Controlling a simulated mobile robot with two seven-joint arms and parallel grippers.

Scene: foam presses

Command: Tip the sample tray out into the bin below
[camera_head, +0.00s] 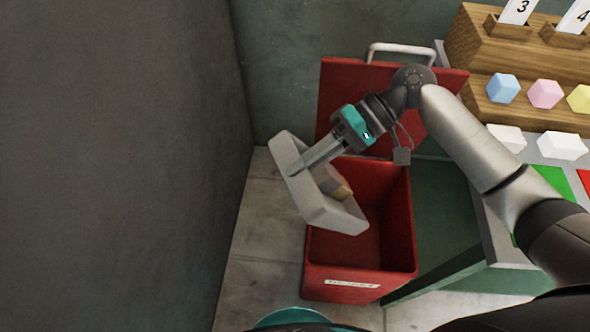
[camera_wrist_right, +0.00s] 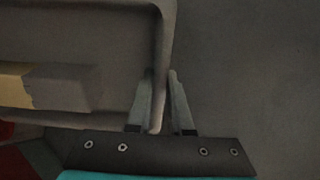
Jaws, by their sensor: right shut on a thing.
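The grey sample tray (camera_head: 328,212) is held tilted above the red bin (camera_head: 398,215) in the head view, with its far left part out past the bin's left side. A tan and grey block (camera_head: 335,185) shows at the tray; it also shows inside the tray in the right wrist view (camera_wrist_right: 50,86). My right gripper (camera_head: 303,165) is shut on the tray's rim, with one finger on each side of the wall in the right wrist view (camera_wrist_right: 160,95). The bin's lid (camera_head: 345,90) stands open, and the visible bin floor is bare. My left gripper is not in view.
A dark wall (camera_head: 110,160) rises close on the left. To the right stands a bench with a wooden rack (camera_head: 480,45), coloured foam pieces (camera_head: 503,88) and a green pad (camera_head: 553,180). Bare floor (camera_head: 262,240) shows left of the bin.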

